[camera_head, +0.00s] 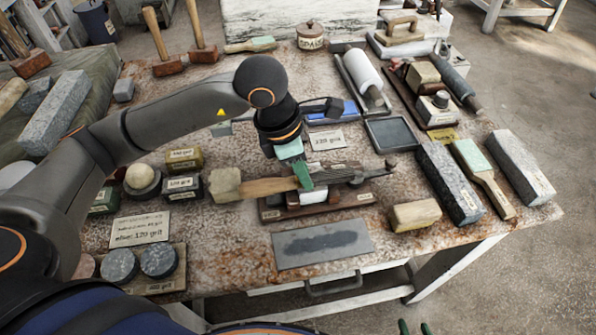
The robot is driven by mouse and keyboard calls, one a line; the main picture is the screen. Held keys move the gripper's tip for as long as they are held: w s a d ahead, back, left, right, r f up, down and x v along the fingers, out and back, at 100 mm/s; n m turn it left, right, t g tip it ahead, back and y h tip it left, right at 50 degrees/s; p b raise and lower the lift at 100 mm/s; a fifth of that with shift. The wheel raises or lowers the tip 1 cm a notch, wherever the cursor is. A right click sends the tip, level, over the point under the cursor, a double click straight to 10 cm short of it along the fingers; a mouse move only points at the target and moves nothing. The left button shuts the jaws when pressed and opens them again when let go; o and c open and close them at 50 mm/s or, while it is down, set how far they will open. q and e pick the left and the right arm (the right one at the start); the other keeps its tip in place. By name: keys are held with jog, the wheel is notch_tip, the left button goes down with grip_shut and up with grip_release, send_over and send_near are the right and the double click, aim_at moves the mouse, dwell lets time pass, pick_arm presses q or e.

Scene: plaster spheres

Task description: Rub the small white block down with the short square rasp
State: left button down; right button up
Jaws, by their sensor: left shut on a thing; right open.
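My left gripper (298,168) reaches down over the middle of the table, its green fingers shut on what looks like the rasp. The rasp's wooden handle (268,187) points left, and a dark grey metal part (345,175) extends to the right of the fingers. The small white block (313,196) is low on a brown wooden board (345,199), just under the metal. The metal partly covers it; I cannot tell whether they touch. My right gripper (415,328) shows only its two green fingertips at the bottom edge, apart and empty, away from the table.
A pale blunt block (225,184) sits at the handle's left end. A grey plate (322,243) lies in front of the board. A yellowish block (414,215) and long grey stone (449,183) stand right. Labelled grit blocks (184,187) stand left. A dark tray (391,134) lies behind.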

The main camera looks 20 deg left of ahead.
aim_at(286, 180)
pick_arm(q)
jog(key=shift+s+a+b, duration=0.3)
jog(key=shift+s+a, duration=0.35)
jog(key=shift+a, duration=0.3)
jog(key=shift+s+a+b, duration=0.25)
jog(key=shift+s+a, duration=0.4)
jog(key=shift+a, duration=0.25)
jog(key=shift+w+d+f+b, duration=0.15)
jog(key=shift+w+d, duration=0.25)
jog(key=shift+d, duration=0.25)
jog(key=shift+w+d+r+b, duration=0.1)
jog(key=shift+w+d, duration=0.35)
jog(key=shift+d, duration=0.15)
jog(key=shift+w+d+f+b, duration=0.15)
jog(key=shift+w+d, duration=0.25)
jog(key=shift+d, duration=0.25)
jog(key=shift+s+a+r+b, duration=0.1)
jog(key=shift+s+a+b, duration=0.05)
jog(key=shift+s+a, duration=0.3)
jog(key=shift+s+a+r+b, duration=0.1)
jog(key=shift+s+a+b, duration=0.1)
jog(key=shift+a, duration=0.35)
jog(key=shift+s+a+f+b, duration=0.1)
jog(key=shift+s+a+b, duration=0.4)
jog(key=shift+a, duration=0.4)
jog(key=shift+s, duration=0.1)
